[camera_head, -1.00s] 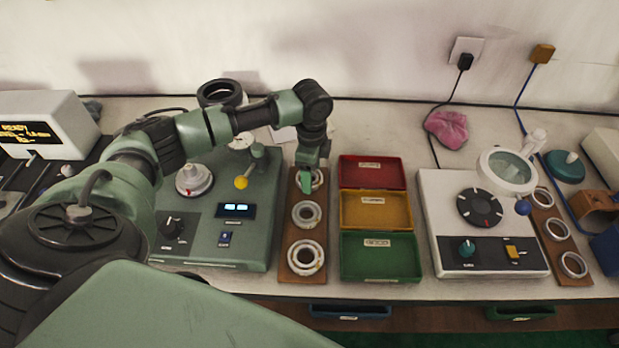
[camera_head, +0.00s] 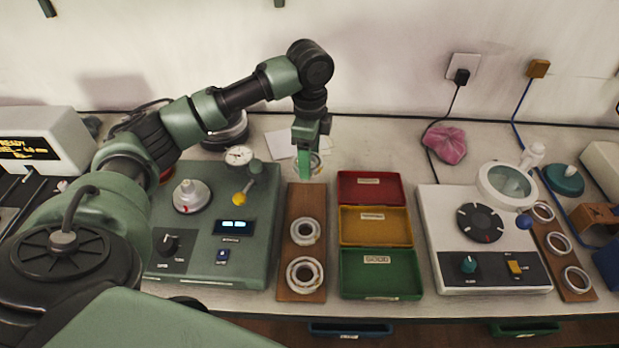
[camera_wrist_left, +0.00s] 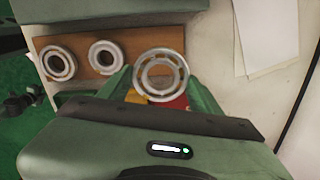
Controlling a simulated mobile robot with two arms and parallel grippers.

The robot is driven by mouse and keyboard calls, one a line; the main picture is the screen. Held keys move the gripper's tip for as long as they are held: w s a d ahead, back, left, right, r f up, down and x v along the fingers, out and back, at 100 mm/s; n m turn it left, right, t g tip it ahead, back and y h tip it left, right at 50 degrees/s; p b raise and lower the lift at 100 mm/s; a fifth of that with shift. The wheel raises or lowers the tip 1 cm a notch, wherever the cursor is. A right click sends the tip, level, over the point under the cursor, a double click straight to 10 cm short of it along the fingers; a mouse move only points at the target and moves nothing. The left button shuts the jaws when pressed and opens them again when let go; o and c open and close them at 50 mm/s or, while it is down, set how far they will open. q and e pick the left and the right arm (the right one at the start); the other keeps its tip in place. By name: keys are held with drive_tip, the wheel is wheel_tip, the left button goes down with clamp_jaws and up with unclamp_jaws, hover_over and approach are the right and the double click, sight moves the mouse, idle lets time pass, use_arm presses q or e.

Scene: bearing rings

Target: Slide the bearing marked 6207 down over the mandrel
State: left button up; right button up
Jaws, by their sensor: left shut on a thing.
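My left gripper (camera_head: 307,165) is shut on a bearing ring (camera_head: 315,163) and holds it above the far end of the wooden board (camera_head: 308,199). In the left wrist view the held ring (camera_wrist_left: 161,75) sits between the fingers of the gripper (camera_wrist_left: 160,88). Two more rings, a middle one (camera_head: 305,222) and a larger one (camera_head: 305,260), lie on the board. No 6207 marking can be read on any ring. A pale round spindle (camera_head: 188,192), likely the mandrel, stands on the green tester (camera_head: 200,258), left of the gripper. My right gripper is not in view.
A dial gauge (camera_head: 239,155) and a yellow-knobbed lever (camera_head: 239,198) stand close beside the spindle. Red (camera_head: 345,186), yellow (camera_head: 344,231) and green (camera_head: 345,286) bins sit right of the board. A white device (camera_head: 436,225) with a magnifier (camera_head: 508,184) stands farther right.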

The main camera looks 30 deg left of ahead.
use_arm(q)
wheel_tip(320, 180, up, 16)
drive_tip(key=p, duration=0.9)
drive_tip(key=shift+f, duration=0.25)
idle(0.4)
